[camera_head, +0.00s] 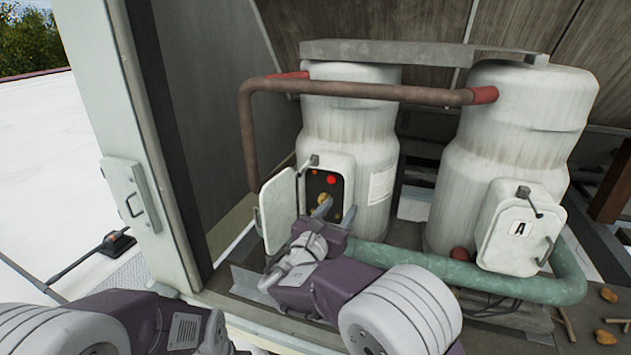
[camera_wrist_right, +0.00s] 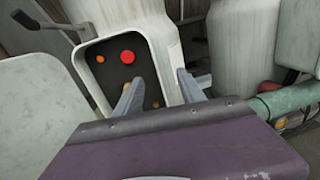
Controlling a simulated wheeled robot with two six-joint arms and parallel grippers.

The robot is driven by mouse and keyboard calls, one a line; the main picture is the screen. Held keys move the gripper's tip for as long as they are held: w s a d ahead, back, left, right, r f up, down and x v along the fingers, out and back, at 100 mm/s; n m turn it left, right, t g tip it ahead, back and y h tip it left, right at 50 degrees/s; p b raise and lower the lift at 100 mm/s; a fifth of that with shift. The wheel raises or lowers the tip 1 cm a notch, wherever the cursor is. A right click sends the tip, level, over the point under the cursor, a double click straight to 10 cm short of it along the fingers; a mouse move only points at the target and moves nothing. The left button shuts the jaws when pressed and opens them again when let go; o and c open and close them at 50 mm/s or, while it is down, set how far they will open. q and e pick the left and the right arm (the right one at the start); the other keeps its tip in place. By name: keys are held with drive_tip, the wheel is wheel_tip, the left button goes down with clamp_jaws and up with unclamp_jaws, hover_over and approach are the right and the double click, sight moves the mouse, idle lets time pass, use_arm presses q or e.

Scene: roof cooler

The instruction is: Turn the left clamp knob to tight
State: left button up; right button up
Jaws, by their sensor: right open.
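On the left white cylinder (camera_head: 345,125), an open box shows a black panel (camera_head: 315,187). The panel also shows in the right wrist view (camera_wrist_right: 110,75). It carries a red round part (camera_head: 331,180), a small orange part (camera_wrist_right: 99,59) and a small yellow-orange part (camera_wrist_right: 155,104) low down. I cannot tell which part is the left clamp knob. My right gripper (camera_head: 322,208) is open, its fingers pointing at the lower panel. In the right wrist view its two grey fingers (camera_wrist_right: 161,78) stand apart with nothing visibly held. My left gripper is out of view; only its arm shows.
The box's white door (camera_head: 278,210) hangs open to the left. A green pipe (camera_head: 450,272) runs low to the right. A brown pipe (camera_head: 385,91) crosses above.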

sight(322, 200)
drive_tip(key=s+a+n+t+y, duration=0.15)
drive_tip(key=s+a, duration=0.25)
drive_tip(key=a, duration=0.4)
drive_tip(key=shift+g+y, duration=0.25)
drive_tip(key=shift+g, duration=0.1)
drive_tip(key=p+x, duration=0.1)
drive_tip(key=x, duration=0.2)
drive_tip(key=p+x, duration=0.1)
drive_tip(key=x, duration=0.2)
drive_tip(key=f+p+x, duration=0.1)
drive_tip(key=p+x, duration=0.1)
drive_tip(key=x, duration=0.1)
drive_tip(key=shift+d, duration=0.45)
drive_tip(key=shift+w+r, duration=0.1)
drive_tip(key=shift+w, duration=0.2)
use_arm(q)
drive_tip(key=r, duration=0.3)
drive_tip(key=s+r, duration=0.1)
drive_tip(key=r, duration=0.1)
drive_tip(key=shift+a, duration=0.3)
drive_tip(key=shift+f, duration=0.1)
use_arm(e)
drive_tip(key=shift+w, duration=0.1)
drive_tip(key=shift+d, duration=0.1)
drive_tip(key=shift+c, duration=0.9)
drive_tip(key=shift+w, duration=0.1)
clamp_jaws()
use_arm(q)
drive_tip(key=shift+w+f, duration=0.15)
